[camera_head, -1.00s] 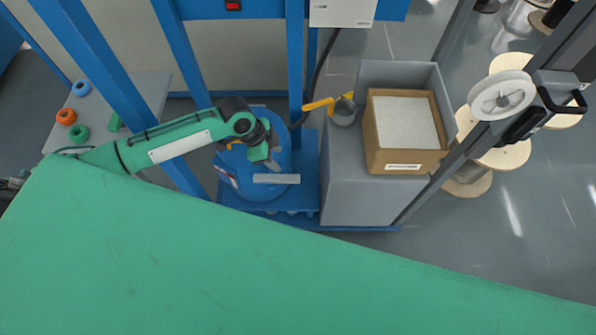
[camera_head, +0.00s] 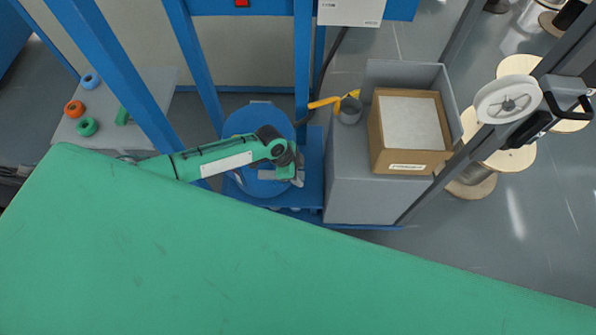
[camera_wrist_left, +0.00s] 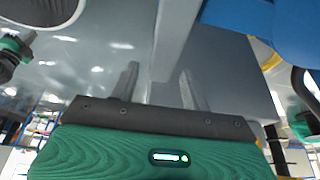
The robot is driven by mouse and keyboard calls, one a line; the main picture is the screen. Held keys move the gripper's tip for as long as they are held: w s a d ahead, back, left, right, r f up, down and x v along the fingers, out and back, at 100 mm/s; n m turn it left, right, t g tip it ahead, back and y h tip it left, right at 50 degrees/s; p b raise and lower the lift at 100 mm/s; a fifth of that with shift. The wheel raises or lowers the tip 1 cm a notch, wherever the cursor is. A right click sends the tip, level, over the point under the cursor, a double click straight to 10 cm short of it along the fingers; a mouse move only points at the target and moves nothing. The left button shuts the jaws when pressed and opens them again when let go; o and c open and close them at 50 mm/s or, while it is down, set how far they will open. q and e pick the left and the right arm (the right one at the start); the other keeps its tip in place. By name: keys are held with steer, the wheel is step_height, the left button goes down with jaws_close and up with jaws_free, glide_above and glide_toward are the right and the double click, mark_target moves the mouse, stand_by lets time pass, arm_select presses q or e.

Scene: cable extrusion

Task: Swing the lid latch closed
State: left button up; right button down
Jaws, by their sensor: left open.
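A round blue drum (camera_head: 243,121) stands on the blue base of the frame in the head view, partly covered by my left arm. I cannot make out the lid latch; the drum's right side is hidden behind my wrist. My left gripper (camera_head: 298,180) is over the right edge of the drum, its grey fingers pointing down. Whether it touches anything there I cannot tell. In the left wrist view the two fingers (camera_wrist_left: 158,85) are apart with nothing held between them. A blue surface fills that view's upper right. My right gripper is not in view.
A grey cabinet (camera_head: 350,190) stands right of the drum, with a brown box (camera_head: 408,166) and a grey cup (camera_head: 349,112) beside a yellow handle (camera_head: 325,102). Blue posts (camera_head: 195,70) rise close to my left arm. Wooden spools (camera_head: 503,158) stand at the right.

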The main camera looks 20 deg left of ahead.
arm_select(q)
jaws_close()
